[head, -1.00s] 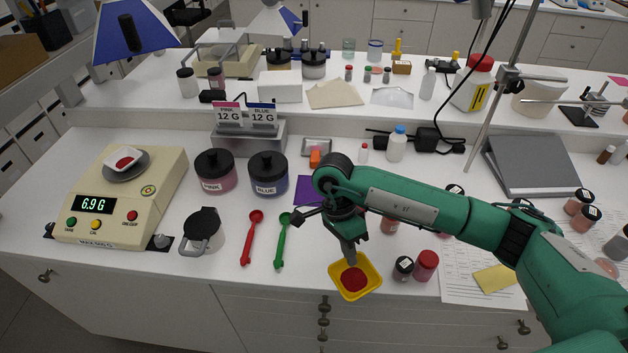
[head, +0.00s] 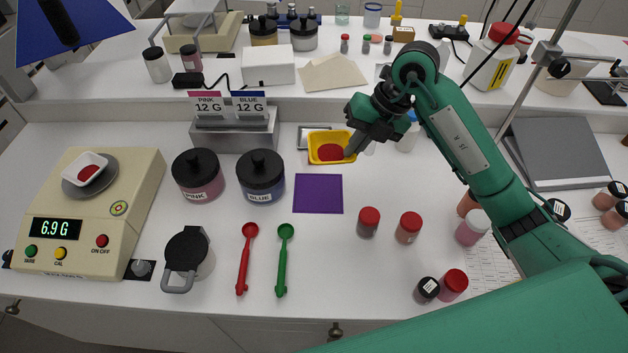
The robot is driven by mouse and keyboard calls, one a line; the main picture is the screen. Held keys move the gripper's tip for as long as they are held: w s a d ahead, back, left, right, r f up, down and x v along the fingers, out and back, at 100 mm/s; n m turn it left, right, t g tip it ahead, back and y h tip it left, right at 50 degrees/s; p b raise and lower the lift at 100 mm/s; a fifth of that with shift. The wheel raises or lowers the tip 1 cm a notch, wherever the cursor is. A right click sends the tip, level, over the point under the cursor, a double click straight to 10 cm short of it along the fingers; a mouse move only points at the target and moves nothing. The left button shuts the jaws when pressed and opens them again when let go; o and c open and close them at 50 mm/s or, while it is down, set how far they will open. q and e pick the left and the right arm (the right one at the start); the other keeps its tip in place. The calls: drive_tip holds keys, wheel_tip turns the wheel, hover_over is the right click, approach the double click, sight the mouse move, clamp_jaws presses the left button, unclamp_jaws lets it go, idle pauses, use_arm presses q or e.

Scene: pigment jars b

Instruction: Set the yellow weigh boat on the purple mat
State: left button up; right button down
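The yellow weigh boat (head: 314,154), with red powder in it, is in the grip of my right gripper (head: 350,152), which is shut on its right rim. The boat appears level and shows just beyond the far edge of the purple mat (head: 318,194); its height above the bench is hard to tell. The mat lies flat and bare on the bench. The boat partly hides a small metal tray (head: 304,137) behind it. My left gripper is not in view.
The blue jar (head: 261,177) and pink jar (head: 198,176) stand left of the mat. Two red-capped jars (head: 368,222) (head: 409,227) stand to its right. Red (head: 245,258) and green (head: 284,260) scoops lie in front. The scale (head: 90,225) at left holds a white boat.

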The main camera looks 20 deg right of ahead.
drive_tip(key=m, duration=0.1)
drive_tip(key=p, duration=0.5)
approach(341, 207)
drive_tip(key=shift+t, duration=0.3)
drive_tip(key=x, duration=0.5)
drive_tip(key=shift+s+a+f, duration=0.25)
drive_tip(key=shift+s+f, duration=0.05)
drive_tip(key=shift+f, duration=0.05)
drive_tip(key=shift+f, duration=0.1)
drive_tip(key=c, duration=1.7)
unclamp_jaws()
drive_tip(key=shift+b, duration=0.3)
